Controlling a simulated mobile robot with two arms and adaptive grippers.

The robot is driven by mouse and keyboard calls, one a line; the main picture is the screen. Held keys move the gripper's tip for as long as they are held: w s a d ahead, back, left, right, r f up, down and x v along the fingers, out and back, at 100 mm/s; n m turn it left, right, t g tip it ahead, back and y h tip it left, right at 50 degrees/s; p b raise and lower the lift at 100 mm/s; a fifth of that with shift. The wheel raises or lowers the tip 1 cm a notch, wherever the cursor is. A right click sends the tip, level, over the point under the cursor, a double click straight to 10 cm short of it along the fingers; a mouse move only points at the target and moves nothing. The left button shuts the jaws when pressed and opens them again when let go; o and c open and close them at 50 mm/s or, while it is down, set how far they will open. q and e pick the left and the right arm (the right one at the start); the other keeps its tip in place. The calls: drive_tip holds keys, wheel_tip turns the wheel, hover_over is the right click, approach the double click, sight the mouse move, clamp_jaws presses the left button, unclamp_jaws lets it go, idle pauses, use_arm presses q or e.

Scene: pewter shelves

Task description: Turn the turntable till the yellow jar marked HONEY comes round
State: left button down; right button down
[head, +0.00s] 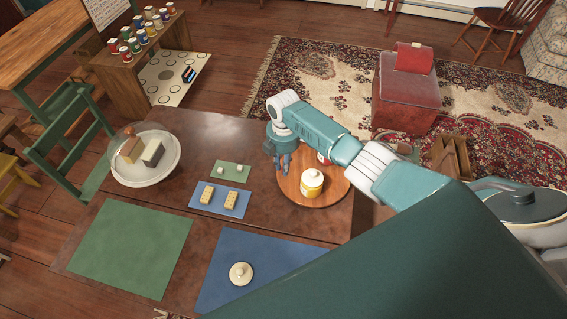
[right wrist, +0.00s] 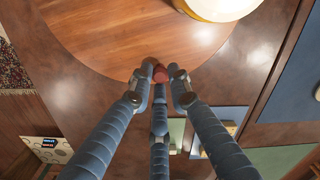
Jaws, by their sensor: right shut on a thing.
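The turntable (head: 318,199) is a round wooden disc on the brown table. A yellow jar (head: 311,186) with a cream lid stands on it, near its middle; its marking is too small to read. A second jar (head: 323,159) shows partly behind my right arm. The right wrist view shows the turntable (right wrist: 130,40) and part of a yellow and white jar (right wrist: 215,6). My right gripper (head: 283,167) is at the turntable's left edge. Its fingers are shut on a small red knob (right wrist: 159,74) at the rim. My left gripper is out of view.
Left of the turntable lie a small green mat (head: 231,165) and a blue mat (head: 235,212) with small blocks. A cake stand (head: 165,178) is at the far left. A cream lidded piece (head: 241,273) sits on a large blue mat (head: 275,250). A large green mat (head: 130,250) is bare.

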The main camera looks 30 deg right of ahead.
drive_tip(key=shift+d, duration=0.1)
drive_tip(key=c, duration=1.6)
unclamp_jaws()
drive_tip(key=shift+r, duration=0.1)
drive_tip(key=shift+r, duration=0.3)
wheel_tip(320, 180, up, 11)
drive_tip(key=shift+r, duration=0.15)
drive_tip(key=shift+s, duration=0.1)
